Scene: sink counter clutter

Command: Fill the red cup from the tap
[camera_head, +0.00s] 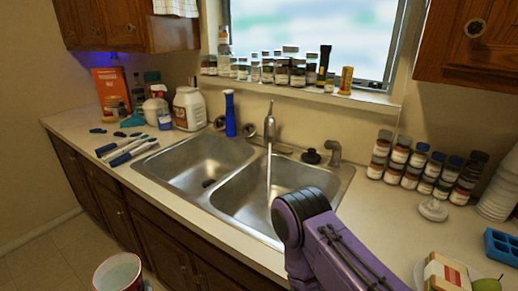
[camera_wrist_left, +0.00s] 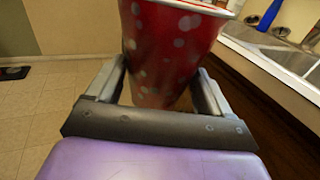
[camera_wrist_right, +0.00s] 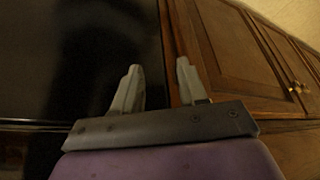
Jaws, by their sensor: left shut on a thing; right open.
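The red cup (camera_wrist_left: 165,50) with pale dots is upright between the fingers of my left gripper (camera_wrist_left: 160,95), which is shut on it. In the head view the cup (camera_head: 118,275) shows at the bottom edge, in front of the counter and below its top; the left gripper is not visible there. The tap (camera_head: 270,128) stands behind the double sink, and a stream of water (camera_head: 269,175) runs from it into the right basin (camera_head: 240,195). My right gripper (camera_wrist_right: 158,85) is open and empty, near a dark surface and a wooden cabinet.
The left basin (camera_head: 195,160) is empty. A blue bottle (camera_head: 230,115) stands behind it. Markers (camera_head: 130,150) and cleaning bottles crowd the left counter. Spice jars (camera_head: 410,165) and a plate of food stand at the right. My purple arm crosses the counter front at the right basin.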

